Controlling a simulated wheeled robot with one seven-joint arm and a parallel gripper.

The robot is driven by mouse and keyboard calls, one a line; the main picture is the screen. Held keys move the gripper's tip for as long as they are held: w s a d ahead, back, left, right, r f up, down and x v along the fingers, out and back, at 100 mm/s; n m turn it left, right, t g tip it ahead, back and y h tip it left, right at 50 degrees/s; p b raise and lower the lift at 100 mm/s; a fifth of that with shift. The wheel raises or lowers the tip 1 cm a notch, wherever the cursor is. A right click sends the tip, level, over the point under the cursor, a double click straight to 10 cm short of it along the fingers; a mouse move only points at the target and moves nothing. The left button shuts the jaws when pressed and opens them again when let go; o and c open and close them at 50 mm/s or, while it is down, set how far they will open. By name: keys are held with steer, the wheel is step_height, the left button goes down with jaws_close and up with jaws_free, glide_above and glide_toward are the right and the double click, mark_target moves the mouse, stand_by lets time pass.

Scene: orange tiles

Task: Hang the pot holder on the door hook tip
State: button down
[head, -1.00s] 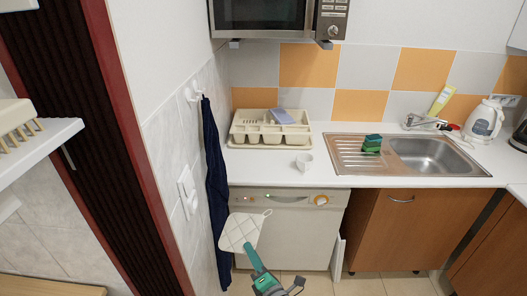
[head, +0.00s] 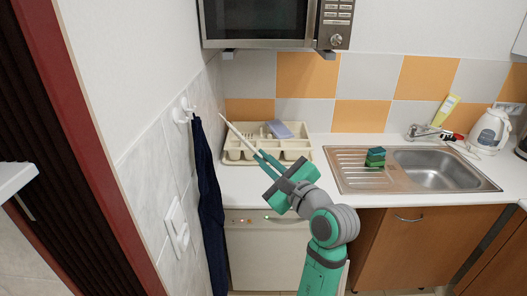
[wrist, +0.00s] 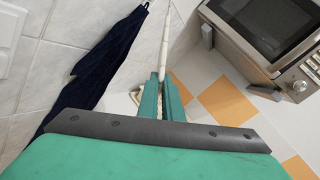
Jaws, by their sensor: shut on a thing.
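The pot holder (head: 236,130) is pale and shows nearly edge-on as a thin slanted strip, its far end up and to the left. It also shows as a thin pale strip in the wrist view (wrist: 165,42). My gripper (head: 261,159) is shut on its lower end, above the counter; its fingers also show in the wrist view (wrist: 163,80). The white hook (head: 182,112) is on the left tiled wall, left of the pot holder and apart from it. A dark blue cloth (head: 208,190) hangs at the hook. The pot holder's loop is too small to make out.
A beige cutlery tray (head: 238,153) stands on the counter behind my gripper. A microwave (head: 262,22) is mounted above. The sink (head: 435,170) with a green sponge (head: 375,157) is at right. A white switch (head: 176,228) is on the left wall below the hook.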

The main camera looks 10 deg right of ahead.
steer(key=shift+w+d+r+h, duration=0.1)
steer(key=shift+d+r+h, duration=0.2)
steer(key=shift+r, duration=0.25)
steer(key=a, duration=0.3)
steer(key=w+a, duration=0.1)
steer(key=a, duration=0.1)
steer(key=shift+a+f, duration=0.3)
steer(key=shift+a, duration=0.05)
steer(key=shift+a+f, duration=0.1)
steer(key=shift+a, duration=0.25)
stand_by(0.8)
steer(key=shift+w+a, duration=0.15)
steer(key=shift+a, duration=0.9)
stand_by(0.3)
steer(key=shift+w+a+f, duration=0.1)
steer(key=shift+a+f, duration=0.15)
steer(key=shift+a, duration=0.4)
stand_by(0.8)
steer(key=shift+a+f, duration=0.1)
steer(key=shift+f, duration=0.1)
